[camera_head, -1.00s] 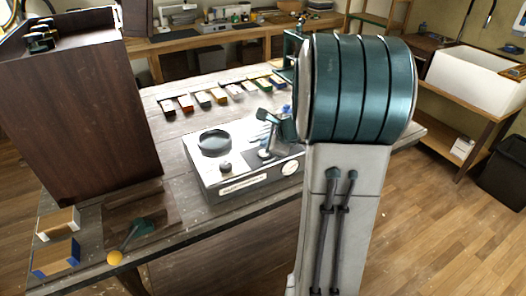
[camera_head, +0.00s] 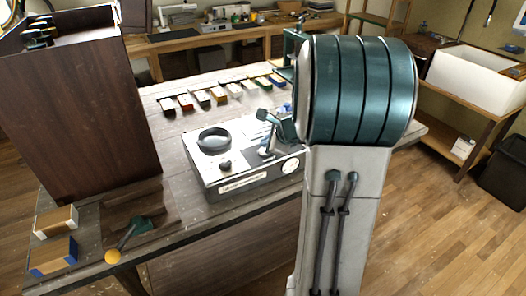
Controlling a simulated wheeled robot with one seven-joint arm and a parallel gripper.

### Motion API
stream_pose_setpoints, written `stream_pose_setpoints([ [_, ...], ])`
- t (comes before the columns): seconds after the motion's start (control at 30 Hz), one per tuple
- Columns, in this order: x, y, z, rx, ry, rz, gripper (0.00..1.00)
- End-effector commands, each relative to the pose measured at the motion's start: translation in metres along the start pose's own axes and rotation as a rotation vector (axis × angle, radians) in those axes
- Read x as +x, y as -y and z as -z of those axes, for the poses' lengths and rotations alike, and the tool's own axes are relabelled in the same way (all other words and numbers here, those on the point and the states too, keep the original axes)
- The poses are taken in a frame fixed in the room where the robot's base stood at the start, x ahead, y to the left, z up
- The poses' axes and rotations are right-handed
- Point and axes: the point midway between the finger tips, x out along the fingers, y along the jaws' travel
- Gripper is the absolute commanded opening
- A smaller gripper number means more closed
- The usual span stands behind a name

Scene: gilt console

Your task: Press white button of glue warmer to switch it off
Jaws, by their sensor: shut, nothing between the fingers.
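The glue warmer (camera_head: 233,186) is a silver box with a dark front, standing on the wooden bench. Its top has a round black-rimmed well (camera_head: 214,139) at the left and a small dark knob (camera_head: 225,165) near the front. A round white dial or button (camera_head: 290,166) shows on the front face at the right; I cannot tell which it is. My gripper (camera_head: 265,152) is shut and empty, over the right part of the warmer's top. Whether it touches the top is unclear. The gripper and my arm hide part of that side, so no other white button is clearly visible.
A tall dark wood cabinet (camera_head: 80,115) stands at the left of the bench. Several coloured blocks (camera_head: 203,99) line the back. Two blocks (camera_head: 54,257) and a yellow-ended tool (camera_head: 113,256) lie at the front left. My arm blocks the right side.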

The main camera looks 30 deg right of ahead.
Motion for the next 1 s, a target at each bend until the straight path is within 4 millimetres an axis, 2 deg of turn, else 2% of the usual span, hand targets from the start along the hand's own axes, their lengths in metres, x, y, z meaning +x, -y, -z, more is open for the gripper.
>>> stream_pose_setpoints([
  [1.0,0.0048,-0.0034,0.0035,0.001,0.0,0.001,0.0],
])
